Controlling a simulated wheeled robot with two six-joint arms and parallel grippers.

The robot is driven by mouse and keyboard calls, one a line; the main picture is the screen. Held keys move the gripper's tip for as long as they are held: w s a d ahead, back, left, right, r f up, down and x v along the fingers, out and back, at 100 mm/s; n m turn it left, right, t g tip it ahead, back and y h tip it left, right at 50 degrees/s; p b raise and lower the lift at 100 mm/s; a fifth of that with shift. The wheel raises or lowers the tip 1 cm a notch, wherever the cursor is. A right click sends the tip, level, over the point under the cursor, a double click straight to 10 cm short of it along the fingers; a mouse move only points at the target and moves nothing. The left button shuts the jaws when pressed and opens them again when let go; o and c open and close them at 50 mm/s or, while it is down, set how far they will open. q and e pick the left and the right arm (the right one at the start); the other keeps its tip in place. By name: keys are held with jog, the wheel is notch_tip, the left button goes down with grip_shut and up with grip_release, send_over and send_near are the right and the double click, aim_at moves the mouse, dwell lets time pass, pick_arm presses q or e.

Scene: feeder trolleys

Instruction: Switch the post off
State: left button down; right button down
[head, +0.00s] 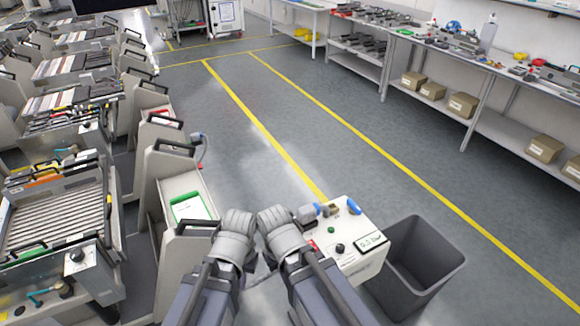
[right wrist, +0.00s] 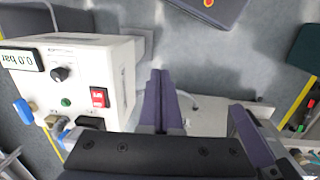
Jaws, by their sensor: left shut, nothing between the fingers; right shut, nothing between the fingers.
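The post is a white box (head: 345,262) right of my grippers in the head view; it also fills the upper left of the right wrist view (right wrist: 118,62). It has a display (right wrist: 20,59) reading 0.0 bar, a black knob (right wrist: 61,73), a green button (right wrist: 66,102) and a red rocker switch (right wrist: 99,97). Which way the rocker is tipped I cannot tell. My right gripper (right wrist: 162,74) is shut and empty, beside the switch face and apart from it. My left gripper (head: 237,222) is shut, left of the right one; its fingertips are mostly hidden.
A dark grey bin (head: 425,262) stands right of the post. Feeder trolleys (head: 160,185) line the left side. A workbench (head: 480,65) with cardboard boxes (head: 463,104) on its lower shelf runs along the right. The floor between the yellow lines is clear.

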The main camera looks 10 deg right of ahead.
jog(key=w+d+r+m+y+p, duration=0.1)
jog(key=w+d+r+m+p, duration=0.3)
jog(key=w+m, duration=0.4)
notch_tip(320, 180, up, 3)
jog(key=m+t+y+p, duration=0.1)
jog(key=m+t+p, duration=0.15)
jog(key=m, duration=0.75)
send_over(309, 242)
jog(key=s, duration=0.3)
jog(key=shift+s+d, duration=0.1)
jog(key=shift+d, duration=0.4)
jog(key=shift+f, duration=0.1)
jog(key=b+x, duration=1.3)
jog(key=shift+s+f, duration=0.1)
jog(key=shift+f, duration=0.05)
jog(key=shift+f+b, duration=0.35)
